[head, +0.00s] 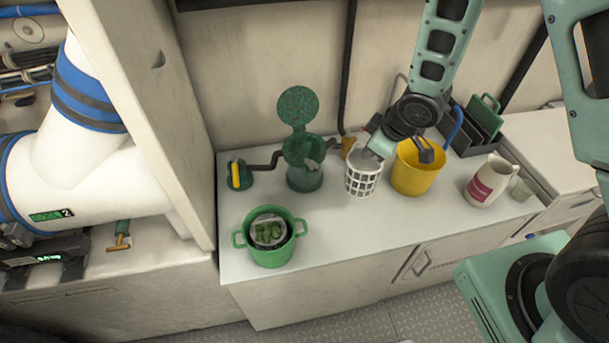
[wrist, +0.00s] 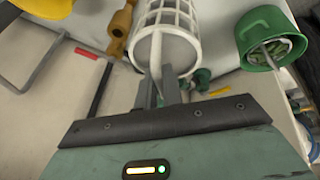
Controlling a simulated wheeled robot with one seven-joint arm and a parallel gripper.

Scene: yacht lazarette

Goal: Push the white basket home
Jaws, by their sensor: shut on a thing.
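The white basket (head: 362,183) has lattice sides and is near the middle of the counter in the head view, close to upright. My gripper (head: 380,147) is at its upper rim, shut on it. In the wrist view the basket (wrist: 165,48) is in front of my gripper (wrist: 158,92), with a thin white part between the fingers. I cannot tell whether its bottom touches the counter. A green housing (head: 303,178) with a round green disc (head: 298,105) above it stands left of the basket, a small gap away.
A yellow bucket (head: 414,180) stands close right of the basket. A green two-handled pot (head: 268,255) with green contents is at front left. A dark pipe and yellow-handled valve (head: 239,175) adjoin the housing. A white jug (head: 489,182) and dark rack (head: 470,130) are right. The front middle counter is clear.

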